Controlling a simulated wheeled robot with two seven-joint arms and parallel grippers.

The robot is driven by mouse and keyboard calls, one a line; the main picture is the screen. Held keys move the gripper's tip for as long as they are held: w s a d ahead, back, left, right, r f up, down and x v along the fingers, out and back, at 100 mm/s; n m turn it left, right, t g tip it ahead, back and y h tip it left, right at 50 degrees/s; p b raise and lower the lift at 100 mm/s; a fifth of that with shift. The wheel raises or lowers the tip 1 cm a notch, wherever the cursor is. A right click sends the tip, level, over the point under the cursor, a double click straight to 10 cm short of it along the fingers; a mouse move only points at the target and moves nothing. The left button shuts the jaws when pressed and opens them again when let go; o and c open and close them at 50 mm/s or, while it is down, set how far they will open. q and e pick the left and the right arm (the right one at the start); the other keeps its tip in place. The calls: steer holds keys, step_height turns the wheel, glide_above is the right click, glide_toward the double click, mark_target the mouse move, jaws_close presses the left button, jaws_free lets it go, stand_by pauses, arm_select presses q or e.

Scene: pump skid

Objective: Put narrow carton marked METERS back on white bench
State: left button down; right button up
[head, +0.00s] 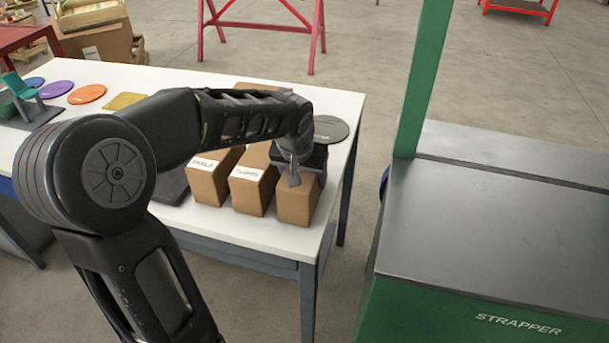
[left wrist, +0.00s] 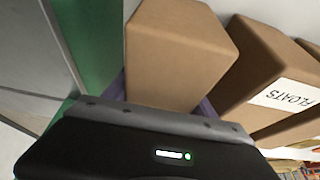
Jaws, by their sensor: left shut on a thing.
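My left gripper (head: 292,178) is shut on a narrow brown carton (head: 298,204), at the right end of a row of cartons on the white bench (head: 250,232). In the left wrist view the held carton (left wrist: 178,55) stands between the fingers. No marking shows on its visible faces, so I cannot read METERS on it. Its base appears at or just above the bench top; I cannot tell whether it touches. A carton marked FLOATS (left wrist: 270,90) is close beside it; it also shows in the head view (head: 250,192). My right gripper is not in view.
Another labelled carton (head: 208,185) stands left of the FLOATS carton. A dark round disc (head: 331,128) lies behind the held carton. Coloured discs (head: 87,94) lie at the bench's far left. A green strapper machine (head: 500,240) stands to the right, across a gap.

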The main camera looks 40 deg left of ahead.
arm_select(q)
steer(key=shift+f, duration=0.15)
steer(key=shift+c, duration=1.4)
jaws_free()
steer(key=shift+r, duration=0.25)
steer(key=v, duration=1.2)
steer(key=shift+d, duration=0.1)
steer(key=shift+f, duration=0.1)
